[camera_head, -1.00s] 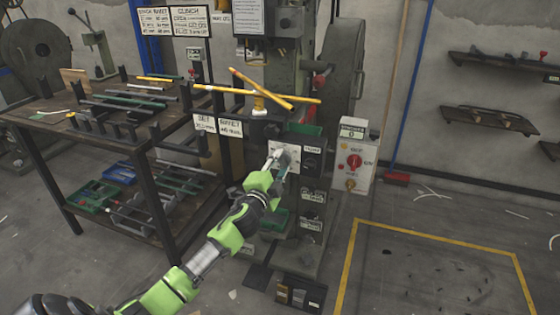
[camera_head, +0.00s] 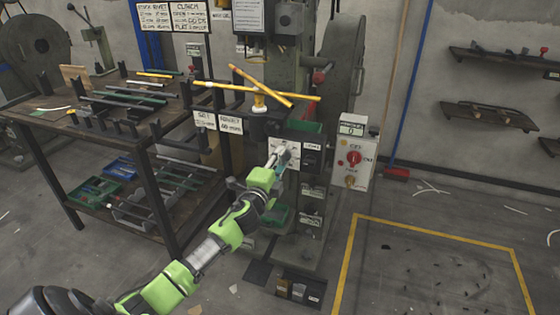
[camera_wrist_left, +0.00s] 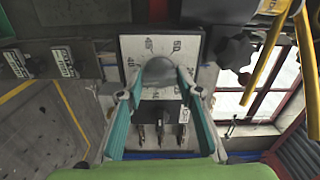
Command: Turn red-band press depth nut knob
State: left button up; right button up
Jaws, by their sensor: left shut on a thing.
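My left gripper (camera_head: 277,158) reaches up to the front of the press, at a white dial plate (camera_head: 291,153). The left wrist view also shows the dial plate (camera_wrist_left: 133,47), with numbers around it. A rounded grey knob (camera_wrist_left: 158,72) stands at the dial's middle, between my left gripper's two teal fingers (camera_wrist_left: 158,84). The fingers are shut on its sides. In the head view the gripper hides most of the knob. I cannot make out a red band on the press. My right gripper is not in view.
Yellow bars (camera_head: 262,87) cross above the dial. A control box (camera_head: 352,160) with a red knob stands right of the press. A workbench (camera_head: 150,133) with rods and trays is on the left. The yellow-outlined floor (camera_head: 430,270) at right is mostly clear.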

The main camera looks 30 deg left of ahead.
pick_arm(q)
jog(key=o, duration=1.1)
jog(key=shift+s, duration=0.1)
jog(key=v, duration=1.1)
jog(key=shift+s, duration=0.4)
jog(key=shift+d+f, duration=0.1)
jog(key=shift+f, duration=0.05)
